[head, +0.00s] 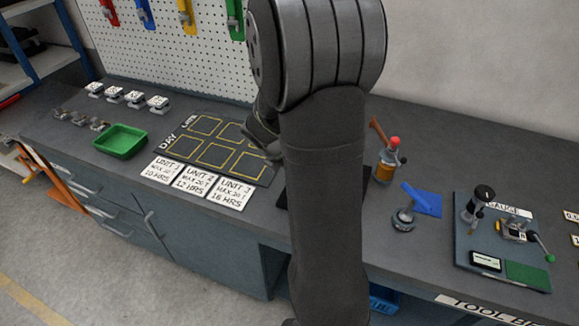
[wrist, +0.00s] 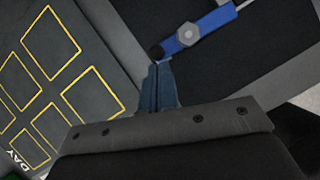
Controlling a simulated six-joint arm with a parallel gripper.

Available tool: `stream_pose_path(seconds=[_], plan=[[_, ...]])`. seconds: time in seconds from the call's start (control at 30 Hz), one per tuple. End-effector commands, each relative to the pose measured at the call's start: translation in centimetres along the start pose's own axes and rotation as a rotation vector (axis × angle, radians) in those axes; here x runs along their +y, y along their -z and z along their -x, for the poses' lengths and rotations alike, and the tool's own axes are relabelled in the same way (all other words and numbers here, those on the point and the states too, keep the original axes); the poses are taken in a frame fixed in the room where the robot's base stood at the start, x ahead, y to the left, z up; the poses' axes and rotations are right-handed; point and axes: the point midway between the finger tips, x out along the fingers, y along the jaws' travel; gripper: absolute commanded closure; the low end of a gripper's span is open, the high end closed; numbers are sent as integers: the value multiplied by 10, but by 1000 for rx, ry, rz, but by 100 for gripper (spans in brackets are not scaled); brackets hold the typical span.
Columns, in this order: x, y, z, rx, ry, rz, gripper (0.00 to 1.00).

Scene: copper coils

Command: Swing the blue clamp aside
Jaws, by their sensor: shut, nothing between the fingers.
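The blue clamp (wrist: 205,32) shows in the wrist view at the top, a blue bar with a grey hex bolt and a dark rounded tip at its lower left end. It lies over a dark plate (wrist: 245,80). My gripper (wrist: 162,67) is shut and empty. Its fingertips appear right beside the clamp's dark tip; I cannot tell whether they touch. In the head view my arm hides the clamp and most of the dark plate (head: 283,197), and my fingertips do not show clearly.
A dark board with yellow squares (head: 237,137) lies left of my arm. A green tray (head: 121,141) stands farther left. To the right are an orange-bodied tool (head: 385,168), a blue-handled device (head: 405,214) and a gauge station (head: 500,240).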

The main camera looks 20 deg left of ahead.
Motion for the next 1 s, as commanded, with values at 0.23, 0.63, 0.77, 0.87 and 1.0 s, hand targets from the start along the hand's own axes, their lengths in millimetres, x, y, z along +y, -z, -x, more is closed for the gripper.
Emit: stream_pose_path(seconds=[0.23, 0.63, 0.77, 0.87, 1.0], plan=[[7, -6, -3, -1, 68, -135, 100], [17, -24, -12, -1, 235, -473, 100], [18, -30, -15, -1, 290, -586, 100], [19, -35, -18, 0, 333, -671, 100], [19, -42, -21, 0, 391, -791, 100]])
